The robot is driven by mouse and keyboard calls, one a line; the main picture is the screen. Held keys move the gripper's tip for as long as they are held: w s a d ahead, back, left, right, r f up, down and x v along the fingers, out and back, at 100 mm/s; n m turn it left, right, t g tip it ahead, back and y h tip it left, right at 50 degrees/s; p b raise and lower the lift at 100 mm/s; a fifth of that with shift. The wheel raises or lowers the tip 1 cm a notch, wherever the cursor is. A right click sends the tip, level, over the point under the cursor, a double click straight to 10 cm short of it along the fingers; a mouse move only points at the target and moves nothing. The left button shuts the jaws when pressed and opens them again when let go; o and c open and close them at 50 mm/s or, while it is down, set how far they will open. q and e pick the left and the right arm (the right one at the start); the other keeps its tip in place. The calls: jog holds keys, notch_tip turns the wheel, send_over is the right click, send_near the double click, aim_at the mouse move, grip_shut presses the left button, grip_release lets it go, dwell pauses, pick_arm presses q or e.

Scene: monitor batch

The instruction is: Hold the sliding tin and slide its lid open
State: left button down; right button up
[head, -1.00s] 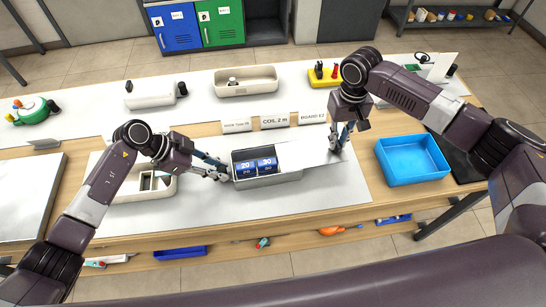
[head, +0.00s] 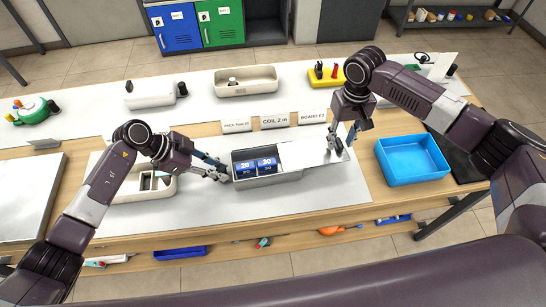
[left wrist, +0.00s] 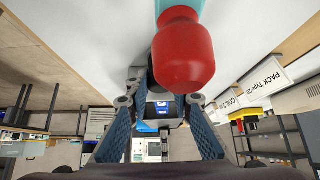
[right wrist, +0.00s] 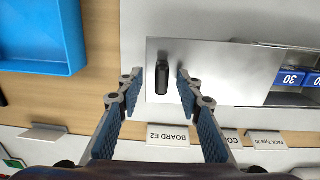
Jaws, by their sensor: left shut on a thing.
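The grey sliding tin (head: 262,181) sits on the pale mat. Its left part is uncovered and shows blue packs (head: 256,167) with white numbers. The flat silver lid (head: 308,154) covers the tin's right part and sticks out beyond its right end. My left gripper (head: 222,173) is shut on the tin's left end; the tin also shows between its fingers in the left wrist view (left wrist: 158,124). My right gripper (right wrist: 158,78) is open at the lid's outer end. The lid's black knob (right wrist: 164,72) lies between its fingers, with gaps visible on both sides.
A blue bin (head: 412,160) stands to the right. A cream divided tray (head: 142,190) is partly behind my left arm. Label cards (head: 275,121) stand behind the tin. A red and teal object (left wrist: 184,50), of unclear kind, looms close in the left wrist view.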

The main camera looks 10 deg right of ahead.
jog(key=shift+r, duration=0.1)
notch_tip(320, 180, up, 12)
dwell(0.5)
dwell(0.5)
pick_arm(q)
jog(key=c, duration=1.6)
grip_release()
jog(key=shift+r, duration=0.1)
